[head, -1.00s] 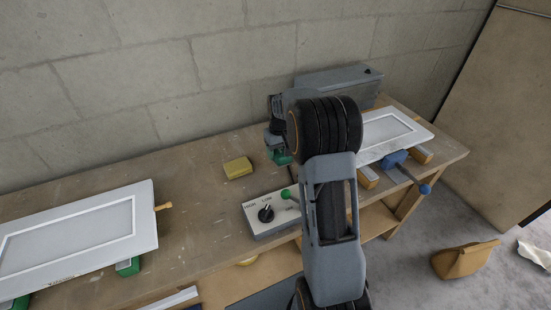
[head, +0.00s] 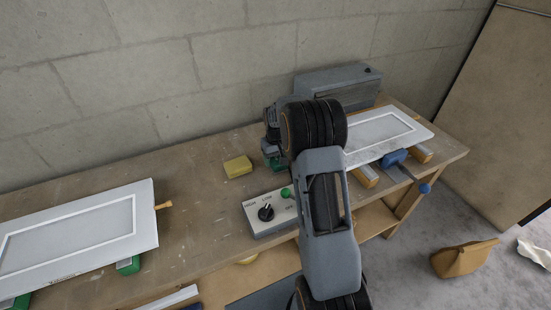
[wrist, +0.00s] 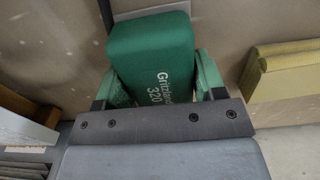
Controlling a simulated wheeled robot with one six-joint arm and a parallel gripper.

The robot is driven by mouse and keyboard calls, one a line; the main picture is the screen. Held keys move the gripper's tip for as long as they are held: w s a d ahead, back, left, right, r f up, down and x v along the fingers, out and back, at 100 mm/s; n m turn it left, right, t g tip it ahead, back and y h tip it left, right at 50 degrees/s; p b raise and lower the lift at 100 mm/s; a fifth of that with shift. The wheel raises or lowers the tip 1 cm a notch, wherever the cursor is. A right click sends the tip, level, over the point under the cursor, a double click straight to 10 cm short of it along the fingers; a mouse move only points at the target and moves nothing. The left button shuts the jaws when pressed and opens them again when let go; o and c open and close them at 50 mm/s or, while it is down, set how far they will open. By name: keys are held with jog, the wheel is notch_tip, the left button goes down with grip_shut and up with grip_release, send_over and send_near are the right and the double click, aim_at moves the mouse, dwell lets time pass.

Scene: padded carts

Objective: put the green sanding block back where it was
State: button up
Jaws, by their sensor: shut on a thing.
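The green sanding block (wrist: 150,42), with "320" printed on its face, is between the two green-padded fingers of my gripper (wrist: 160,78) in the wrist view. The gripper is shut on it. In the head view my gripper (head: 272,156) is over the back part of the workbench, right of the yellow block and behind the switch box. Only a little green shows there, partly hidden by my arm. I cannot tell whether the block touches the bench.
A yellow block (head: 238,167) lies left of my gripper. The switch box (head: 268,212) stands in front. White panels lie at left (head: 75,238) and right (head: 385,138). A grey case (head: 338,84) stands behind. The bench (head: 195,195) is bare left of the yellow block.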

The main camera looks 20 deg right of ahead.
jog(key=o, duration=0.9)
jog(key=shift+f, duration=0.1)
notch_tip(320, 180, up, 12)
jog(key=s+a+r+t, duration=0.1)
jog(key=s+a+r, duration=0.3)
jog(key=s, duration=0.1)
jog(key=s+a+t, duration=0.1)
jog(key=s+a, duration=0.2)
jog(key=s, duration=0.6)
jog(key=s+a+f+t, duration=0.1)
jog(key=s+a, duration=0.3)
jog(key=s, duration=0.6)
jog(key=shift+s+a+f, duration=0.15)
jog(key=shift+s+a, duration=0.05)
jog(key=shift+a, duration=0.1)
